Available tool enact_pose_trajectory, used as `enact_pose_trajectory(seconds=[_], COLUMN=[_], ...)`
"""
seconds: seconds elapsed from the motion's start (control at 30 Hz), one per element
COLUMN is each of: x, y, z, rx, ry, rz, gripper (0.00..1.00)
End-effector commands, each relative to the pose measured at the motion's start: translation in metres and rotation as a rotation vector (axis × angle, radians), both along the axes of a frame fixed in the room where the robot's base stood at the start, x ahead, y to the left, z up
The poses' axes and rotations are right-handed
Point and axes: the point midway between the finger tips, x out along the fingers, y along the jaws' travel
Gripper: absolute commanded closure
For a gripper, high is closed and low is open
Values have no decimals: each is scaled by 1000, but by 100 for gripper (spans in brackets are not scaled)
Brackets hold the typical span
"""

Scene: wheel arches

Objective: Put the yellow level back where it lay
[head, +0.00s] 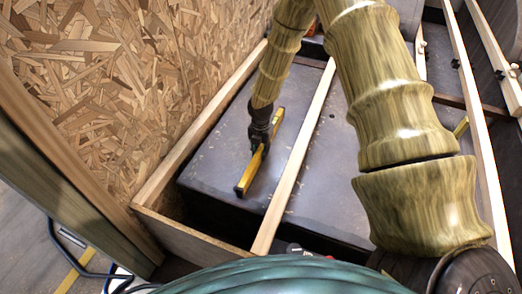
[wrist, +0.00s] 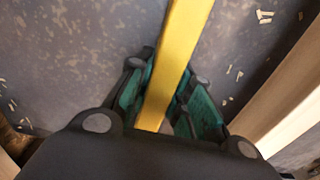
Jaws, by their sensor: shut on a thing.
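The yellow level (head: 248,171) is a long narrow bar over the dark grey top of the wheel arch (head: 215,150) in the head view. My gripper (head: 259,140) comes down on it from above and is shut around its middle part. In the wrist view the level (wrist: 183,45) runs up from between the two green-padded fingers of my gripper (wrist: 165,105). I cannot tell whether the level touches the grey surface or hangs just above it. Its far part is partly hidden by my gripper in the head view.
A pale wooden batten (head: 295,160) runs along the right of the level, and it shows in the wrist view (wrist: 285,95). A chipboard wall (head: 130,80) and a wooden rail (head: 195,130) stand on the left. Wood chips lie on the grey surface. Another batten (head: 475,100) is farther right.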

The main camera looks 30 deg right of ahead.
Motion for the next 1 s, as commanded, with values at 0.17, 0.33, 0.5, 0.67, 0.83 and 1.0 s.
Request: enact_pose_trajectory(seconds=[0.17,0.33,0.5,0.67,0.83,1.0], x=[1,1,0,0,1,1], y=[0,0,0,0,0,0], z=[0,0,0,0,11,34], rx=[0,0,1,0,1,1], ry=[-1,-1,-1,0,-3,-3], rz=[0,0,0,0,-1,0], gripper=[100,55,54,54,54,54])
